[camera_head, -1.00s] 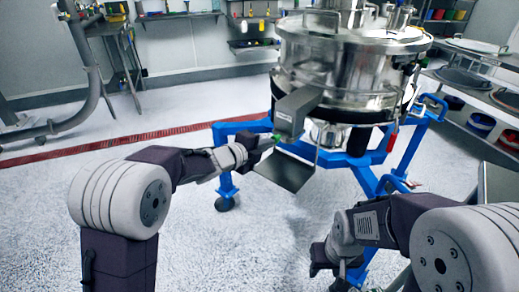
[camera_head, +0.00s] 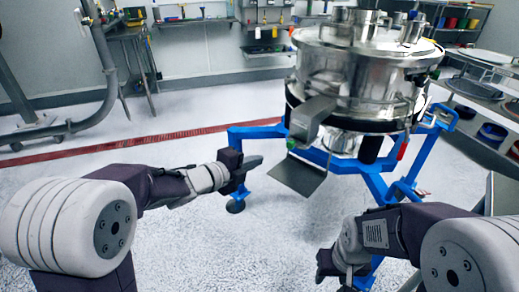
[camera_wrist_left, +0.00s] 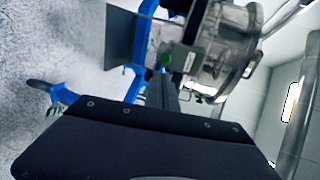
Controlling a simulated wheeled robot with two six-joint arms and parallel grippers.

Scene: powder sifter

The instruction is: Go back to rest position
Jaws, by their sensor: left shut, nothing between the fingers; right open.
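My left gripper (camera_head: 252,163) is shut and empty, in front of the powder sifter and left of its grey chute. It also shows in the left wrist view (camera_wrist_left: 163,75), with its fingers together and pointing toward the sifter. My right gripper (camera_head: 322,268) hangs low at the bottom of the head view, in front of the sifter's frame. Its fingers are small and dark there. The steel powder sifter (camera_head: 360,75) stands on a blue frame (camera_head: 255,132), with a dark flat plate (camera_head: 297,175) below its chute (camera_head: 311,117).
A shelf rack (camera_head: 470,92) with steel pans and coloured bins stands at the right. A grey tube frame (camera_head: 97,60) and a table stand at the left. The floor (camera_head: 120,145) left of the sifter is clear.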

